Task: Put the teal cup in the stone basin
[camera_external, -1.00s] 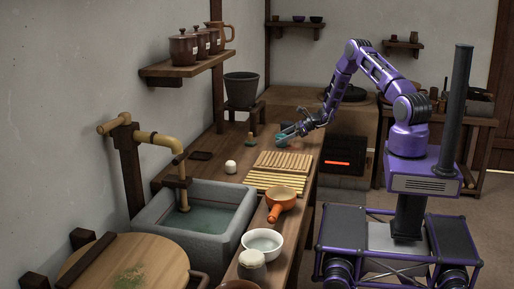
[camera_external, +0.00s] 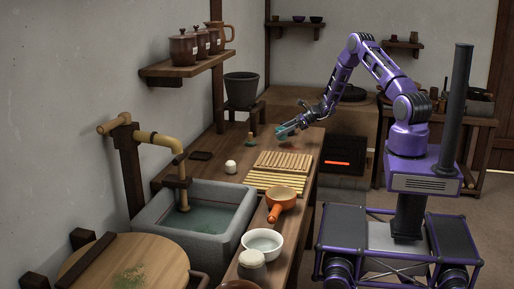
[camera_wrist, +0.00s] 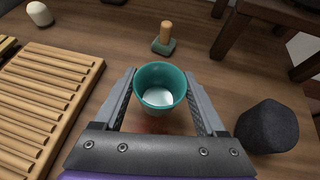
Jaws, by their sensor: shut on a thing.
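The teal cup (camera_wrist: 160,72) is upright between the two fingers of my gripper (camera_wrist: 160,100) in the wrist view; its inside looks pale at the bottom. My gripper is shut on it. In the external view my gripper (camera_external: 284,132) is low at the far end of the wooden counter, with a small bit of the teal cup (camera_external: 281,138) showing. I cannot tell whether the cup touches the counter. The grey stone basin (camera_external: 222,238) is at the near left, with water in it under a bamboo spout.
Slatted wooden racks (camera_external: 282,161) lie between my gripper and the basin. An orange-handled pan (camera_external: 283,196), a white bowl (camera_external: 263,243) and a white round thing (camera_external: 231,167) stand nearby. A dark lump (camera_wrist: 266,127) and a wooden-handled block (camera_wrist: 165,38) are close to the cup.

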